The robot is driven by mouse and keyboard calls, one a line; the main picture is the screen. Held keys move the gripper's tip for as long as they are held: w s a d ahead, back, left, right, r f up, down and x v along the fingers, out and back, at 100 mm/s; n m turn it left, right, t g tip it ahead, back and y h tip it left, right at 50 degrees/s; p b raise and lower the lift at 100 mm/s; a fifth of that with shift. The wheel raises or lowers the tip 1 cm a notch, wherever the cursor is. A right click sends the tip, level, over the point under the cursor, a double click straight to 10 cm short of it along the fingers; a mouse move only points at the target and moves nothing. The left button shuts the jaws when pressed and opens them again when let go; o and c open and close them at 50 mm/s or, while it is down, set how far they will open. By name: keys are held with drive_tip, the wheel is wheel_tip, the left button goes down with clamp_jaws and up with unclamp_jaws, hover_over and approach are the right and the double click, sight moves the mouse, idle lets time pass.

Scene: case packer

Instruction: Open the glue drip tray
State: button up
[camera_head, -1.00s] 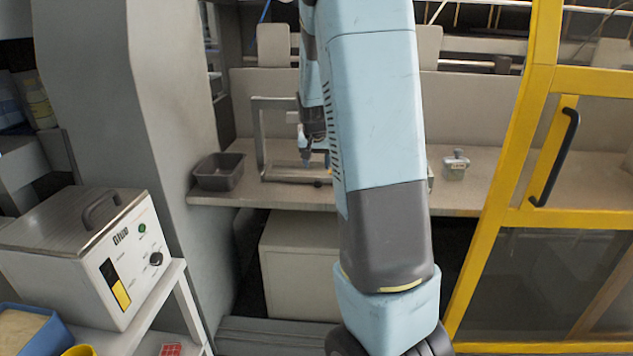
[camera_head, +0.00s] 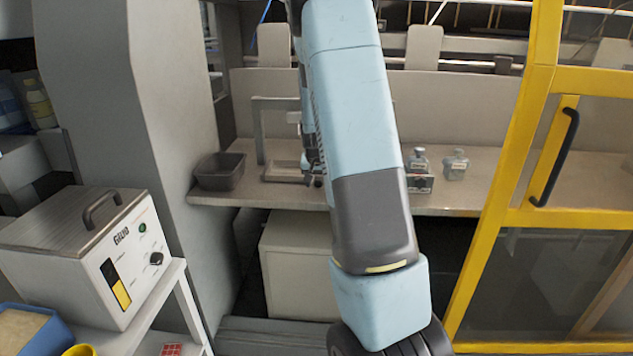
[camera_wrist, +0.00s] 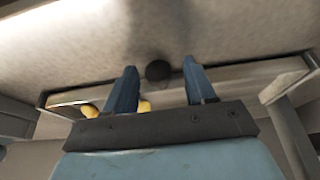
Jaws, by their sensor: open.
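My gripper (camera_wrist: 160,68) is open in the wrist view, its two blue fingers apart with nothing between them in grip. A dark round knob (camera_wrist: 158,71) shows between the fingertips; I cannot tell whether they touch it. A shallow metal tray (camera_wrist: 235,84) with a dark rim and yellowish blobs runs across behind the fingers, and looks like the glue drip tray. In the head view a low metal tray (camera_head: 283,173) lies at the bench's front edge under a grey frame. My arm hides its right part and most of my gripper.
A dark bin (camera_head: 219,172) stands left of the tray on the bench (camera_head: 450,202). Small bottles (camera_head: 456,165) stand to the right. A grey column and glue unit (camera_head: 90,255) are at left, a yellow-framed door (camera_head: 500,215) at right.

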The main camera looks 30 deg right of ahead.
drive_tip(key=shift+c, duration=0.5)
clamp_jaws()
